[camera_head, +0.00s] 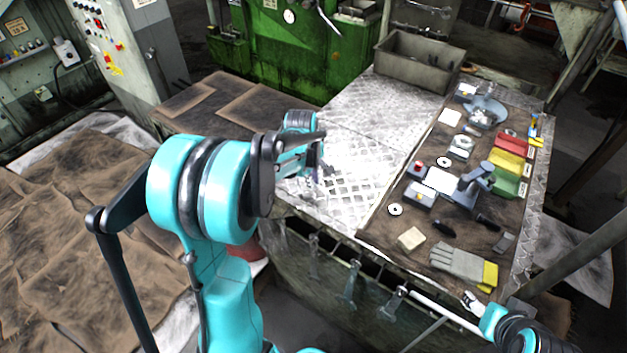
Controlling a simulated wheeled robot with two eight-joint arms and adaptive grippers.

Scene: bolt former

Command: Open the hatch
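No part is clearly marked as the hatch, and I cannot tell which panel it is. The green machine (275,50) stands at the back centre, with a gauge and panels on its front. A silvery diamond-plate surface (365,140) lies in front of it. My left gripper (318,168) is over the near left part of this plate, apart from the green machine. Its own arm partly hides it, and its fingers are too small and dark to judge. My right arm comes in at the lower right, its gripper (471,301) by the workbench's front edge, mostly unclear.
A workbench mat (420,255) at the right holds small tools, coloured bins, a glove (460,265) and a pan. A grey metal bin (418,62) stands behind the plate. Tools hang below the front edge. A control cabinet (120,50) stands at the back left.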

